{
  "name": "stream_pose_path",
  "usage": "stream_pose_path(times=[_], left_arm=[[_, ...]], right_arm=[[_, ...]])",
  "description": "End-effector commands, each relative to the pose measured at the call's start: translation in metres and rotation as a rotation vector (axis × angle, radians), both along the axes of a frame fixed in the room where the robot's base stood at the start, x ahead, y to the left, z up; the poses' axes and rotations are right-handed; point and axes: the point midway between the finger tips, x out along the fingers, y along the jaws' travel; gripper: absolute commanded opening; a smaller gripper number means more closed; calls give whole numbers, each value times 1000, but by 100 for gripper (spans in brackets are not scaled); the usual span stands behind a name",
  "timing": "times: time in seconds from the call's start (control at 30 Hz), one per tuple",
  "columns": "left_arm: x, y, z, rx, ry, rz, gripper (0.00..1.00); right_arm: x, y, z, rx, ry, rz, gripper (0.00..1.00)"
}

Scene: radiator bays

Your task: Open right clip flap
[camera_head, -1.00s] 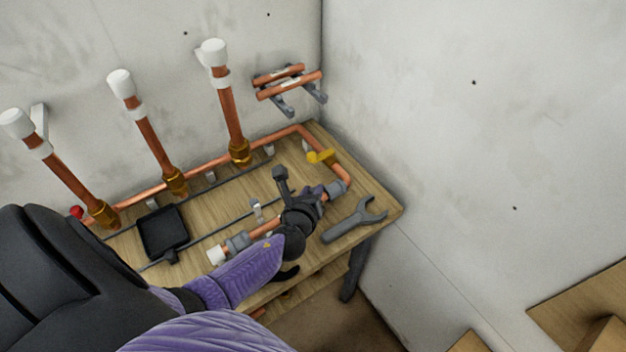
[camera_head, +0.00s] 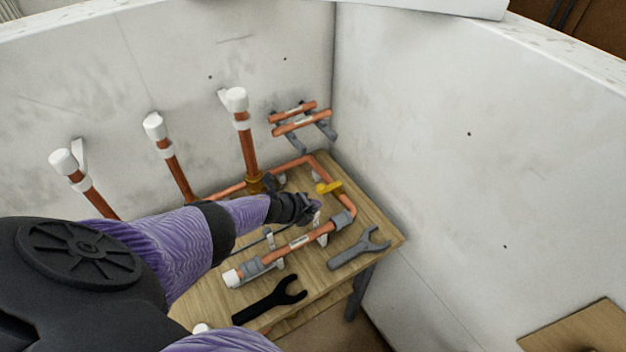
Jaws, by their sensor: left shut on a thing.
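A copper pipe (camera_head: 297,244) with grey fittings runs along the bench, with two pale clips at it. The right clip (camera_head: 322,240) shows beneath the pipe. Its pale flap (camera_head: 317,217) stands up behind the pipe, partly hidden by my left gripper (camera_head: 312,209). The gripper reaches in from the left, behind the pipe, and is shut at this flap; its fingertips are small and dark, so the exact grip is hard to see. The left clip (camera_head: 278,263) is further left, with its flap (camera_head: 270,239) also upright. My right gripper is not in view.
A grey spanner (camera_head: 360,249) and a black spanner (camera_head: 272,301) lie on the wooden bench (camera_head: 325,280) in front of the pipe. A yellow valve handle (camera_head: 328,188) is close behind the gripper. Vertical copper pipes (camera_head: 247,150) stand along the wall; my left arm covers the bench's left part.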

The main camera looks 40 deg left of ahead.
Motion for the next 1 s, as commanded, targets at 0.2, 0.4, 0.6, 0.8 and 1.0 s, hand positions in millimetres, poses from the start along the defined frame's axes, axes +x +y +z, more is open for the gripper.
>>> stream_pose_path(times=[0.2, 0.4, 0.6, 0.8, 1.0], left_arm=[[1, 2, -2, -53, 22, -1, 0], [1, 2, -2, -79, 34, -2, 0], [1, 3, -2, -86, 37, -3, 0], [1, 3, -2, -88, 38, -5, 0], [1, 2, -2, -88, 38, -5, 42]], right_arm=[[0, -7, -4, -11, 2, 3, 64], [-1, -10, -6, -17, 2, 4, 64], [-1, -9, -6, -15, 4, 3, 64], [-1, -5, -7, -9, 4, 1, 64], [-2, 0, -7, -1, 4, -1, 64]])
